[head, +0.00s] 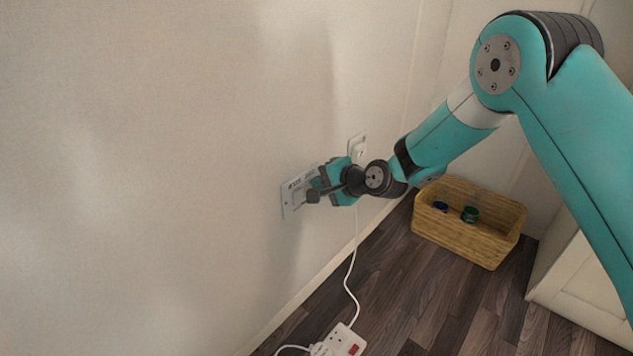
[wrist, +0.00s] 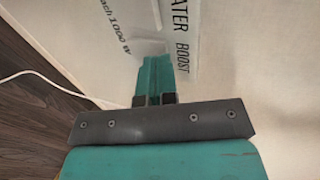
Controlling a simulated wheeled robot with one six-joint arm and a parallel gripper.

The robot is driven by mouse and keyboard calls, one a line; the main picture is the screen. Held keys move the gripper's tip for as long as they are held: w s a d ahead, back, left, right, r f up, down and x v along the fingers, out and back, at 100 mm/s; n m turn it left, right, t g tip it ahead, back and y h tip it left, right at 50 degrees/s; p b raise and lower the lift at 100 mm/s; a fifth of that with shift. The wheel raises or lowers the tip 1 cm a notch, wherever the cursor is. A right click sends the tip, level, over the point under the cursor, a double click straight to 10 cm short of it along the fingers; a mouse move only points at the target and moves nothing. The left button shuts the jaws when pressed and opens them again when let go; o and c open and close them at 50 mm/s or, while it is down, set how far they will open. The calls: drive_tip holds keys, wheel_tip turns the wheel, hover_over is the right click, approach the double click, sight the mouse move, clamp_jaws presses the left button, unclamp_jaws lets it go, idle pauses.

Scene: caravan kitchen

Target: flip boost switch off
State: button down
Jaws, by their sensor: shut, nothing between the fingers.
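The boost switch panel (head: 287,206) is a pale plate on the wall, partly hidden behind my gripper (head: 313,196) in the head view. In the wrist view the plate (wrist: 180,20) carries the printed words "ATER BOOST" and "ach 1000 W". My gripper (wrist: 155,62) is shut and empty, with its teal fingertips over the lower part of the plate. A pale raised piece (wrist: 152,46) shows just beyond the fingertips. I cannot tell whether the tips touch it, nor which way the switch is set.
A white socket with a plug (head: 358,149) is on the wall just beyond my gripper. Its white cable (head: 352,270) runs down to a power strip (head: 343,341) on the dark wood floor. A wicker basket (head: 465,235) with small items stands right of it, near a pale cabinet (head: 582,285).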

drive_tip(key=shift+a+r+p, duration=0.1)
drive_tip(key=shift+r+p, duration=0.75)
drive_tip(key=p+v, duration=0.4)
drive_tip(key=v, duration=0.9)
drive_tip(key=shift+s+r, duration=0.2)
